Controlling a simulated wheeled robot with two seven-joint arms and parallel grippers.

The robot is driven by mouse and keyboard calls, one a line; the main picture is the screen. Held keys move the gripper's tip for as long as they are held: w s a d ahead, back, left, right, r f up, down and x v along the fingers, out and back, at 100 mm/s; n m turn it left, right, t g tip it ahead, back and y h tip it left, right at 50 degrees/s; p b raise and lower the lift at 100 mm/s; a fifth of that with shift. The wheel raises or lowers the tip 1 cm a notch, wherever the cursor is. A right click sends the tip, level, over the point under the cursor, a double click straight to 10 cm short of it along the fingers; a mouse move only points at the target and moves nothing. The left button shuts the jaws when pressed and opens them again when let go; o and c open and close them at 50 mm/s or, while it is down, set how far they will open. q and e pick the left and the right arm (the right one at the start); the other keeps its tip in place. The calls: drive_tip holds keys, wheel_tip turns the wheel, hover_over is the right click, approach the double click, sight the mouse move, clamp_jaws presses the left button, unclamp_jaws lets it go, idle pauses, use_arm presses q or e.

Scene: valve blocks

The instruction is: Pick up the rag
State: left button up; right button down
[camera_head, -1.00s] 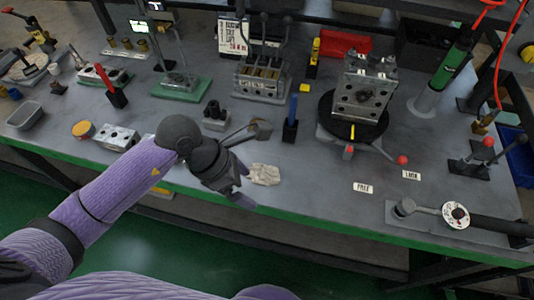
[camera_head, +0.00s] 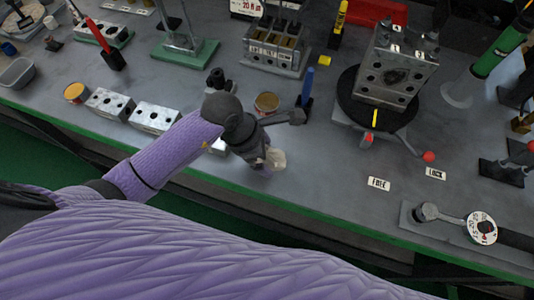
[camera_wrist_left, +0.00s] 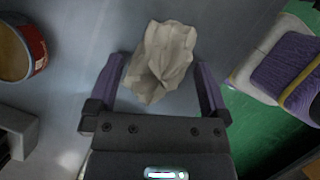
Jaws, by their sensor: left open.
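The rag is a crumpled cream-white cloth (camera_head: 275,158) on the grey bench near its front edge. My left gripper (camera_head: 266,163) reaches over the bench right at the rag and hides part of it in the head view. In the left wrist view the rag (camera_wrist_left: 160,60) lies between and just beyond the two purple fingers of the open gripper (camera_wrist_left: 161,82). Gaps show at its sides; I cannot tell whether a finger touches it. My right gripper is in neither view.
A round tin (camera_head: 266,102) stands behind my left gripper, and a blue-handled tool (camera_head: 306,88) stands right of it. Metal valve blocks (camera_head: 154,117) lie to the left. The bench is clear right of the rag, up to the FREE label (camera_head: 379,183).

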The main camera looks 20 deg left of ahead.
use_arm(q)
drive_tip(key=c, duration=0.7)
drive_tip(key=shift+c, duration=1)
drive_tip(key=shift+r, duration=0.1)
